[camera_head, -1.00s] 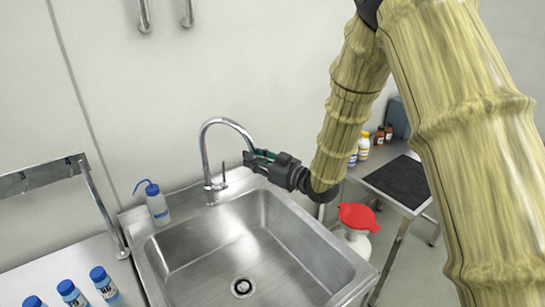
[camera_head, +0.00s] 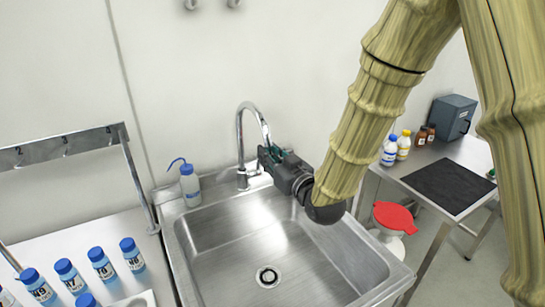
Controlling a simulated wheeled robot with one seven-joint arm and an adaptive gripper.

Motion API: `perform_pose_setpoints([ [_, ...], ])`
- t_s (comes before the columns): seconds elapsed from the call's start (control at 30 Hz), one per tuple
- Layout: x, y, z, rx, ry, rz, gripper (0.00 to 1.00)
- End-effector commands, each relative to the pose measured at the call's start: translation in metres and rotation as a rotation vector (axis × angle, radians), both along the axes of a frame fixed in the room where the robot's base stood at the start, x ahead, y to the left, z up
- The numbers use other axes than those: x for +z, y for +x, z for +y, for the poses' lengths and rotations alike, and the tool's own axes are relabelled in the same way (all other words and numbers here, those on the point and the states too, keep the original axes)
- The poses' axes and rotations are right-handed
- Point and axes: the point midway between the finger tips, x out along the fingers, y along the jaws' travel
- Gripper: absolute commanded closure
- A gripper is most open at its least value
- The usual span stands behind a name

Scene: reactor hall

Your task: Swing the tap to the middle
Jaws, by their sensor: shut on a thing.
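The chrome gooseneck tap (camera_head: 240,140) stands at the back edge of the steel sink (camera_head: 215,225), near the wall. Its spout arches up and comes down to the right of its base, towards the front. My gripper (camera_head: 267,152) is shut on the tap's spout near its lower end. The gripper comes in from the right and hides the spout's tip. The drain (camera_head: 268,277) lies in the basin floor, in front of the tap and a little right of its base.
A wash bottle (camera_head: 190,187) stands left of the tap. Several blue-capped bottles (camera_head: 101,265) stand on the left counter beneath a metal rack (camera_head: 60,148). A red-lidded container (camera_head: 393,217) stands right of the sink. A side table with a black mat (camera_head: 448,186) is at right.

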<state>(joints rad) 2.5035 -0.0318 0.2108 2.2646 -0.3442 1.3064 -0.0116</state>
Motion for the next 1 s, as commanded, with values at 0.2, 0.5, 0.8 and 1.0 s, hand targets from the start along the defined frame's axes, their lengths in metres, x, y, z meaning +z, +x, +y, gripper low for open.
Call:
perform_pose_setpoints([
  [0.2, -0.0025, -0.0041, 0.0061, 0.001, -0.002, 0.005, 1.00],
  [0.5, -0.0016, -0.0042, 0.0069, 0.001, -0.002, 0.003, 1.00],
  [0.8, -0.0006, -0.0037, 0.0065, 0.000, -0.002, 0.001, 0.58],
  [1.0, 0.0002, -0.0036, 0.0060, 0.000, -0.001, 0.000, 0.58],
])
